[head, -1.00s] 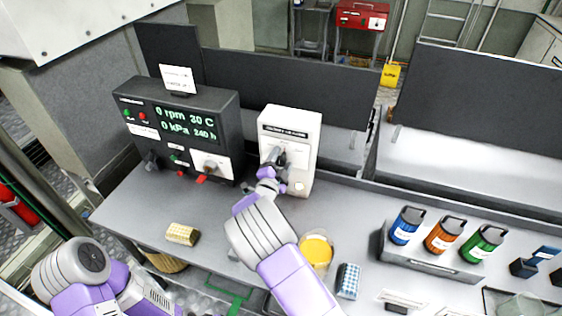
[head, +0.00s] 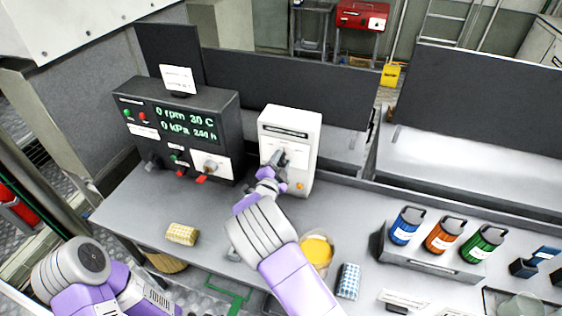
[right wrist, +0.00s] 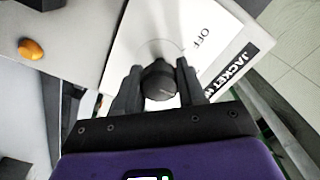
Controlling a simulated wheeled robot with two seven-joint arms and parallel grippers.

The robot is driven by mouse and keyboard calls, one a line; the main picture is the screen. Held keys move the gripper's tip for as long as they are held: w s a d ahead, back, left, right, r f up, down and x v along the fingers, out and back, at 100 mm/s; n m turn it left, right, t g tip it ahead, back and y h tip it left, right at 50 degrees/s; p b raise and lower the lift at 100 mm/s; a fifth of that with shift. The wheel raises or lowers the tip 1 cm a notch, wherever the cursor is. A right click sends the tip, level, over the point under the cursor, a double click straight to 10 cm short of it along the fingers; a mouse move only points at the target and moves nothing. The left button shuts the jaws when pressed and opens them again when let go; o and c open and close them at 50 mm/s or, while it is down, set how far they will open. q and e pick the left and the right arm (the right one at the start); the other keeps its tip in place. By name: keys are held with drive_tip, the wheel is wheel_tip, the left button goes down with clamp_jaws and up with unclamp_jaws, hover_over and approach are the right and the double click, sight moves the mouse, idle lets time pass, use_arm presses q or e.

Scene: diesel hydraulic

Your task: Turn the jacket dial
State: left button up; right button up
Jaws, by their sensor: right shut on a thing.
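The white jacket heater box (head: 290,122) stands upright on the bench in the head view. Its dark round dial (right wrist: 158,82) shows in the right wrist view on a white plate marked "OFF" and "JACKET". My right gripper (right wrist: 157,88) has one finger on each side of the dial and is shut on it. In the head view my right gripper (head: 278,160) is against the box front and hides most of the dial. My left arm is at the lower left; its gripper does not show.
An orange button or lamp (right wrist: 31,48) is on the box beside the dial. A dark control unit (head: 222,112) with a lit display stands to the left. A yellow-topped container (head: 317,250), a checked yellow block (head: 182,234) and a rack (head: 425,262) of coloured bottles are on the bench.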

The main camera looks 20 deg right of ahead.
drive_tip(key=n, duration=0.5)
drive_tip(key=shift+p, duration=0.4)
drive_tip(key=n+p, duration=0.1)
drive_tip(key=n, duration=0.4)
drive_tip(key=shift+n, duration=0.4)
drive_tip(key=shift+p, duration=0.3)
drive_tip(key=o, duration=1.1)
drive_tip(key=shift+c, duration=0.2)
drive_tip(key=v, duration=0.7)
drive_tip(key=shift+s+a, duration=0.2)
drive_tip(key=shift+s, duration=0.05)
drive_tip(key=shift+r, duration=0.1)
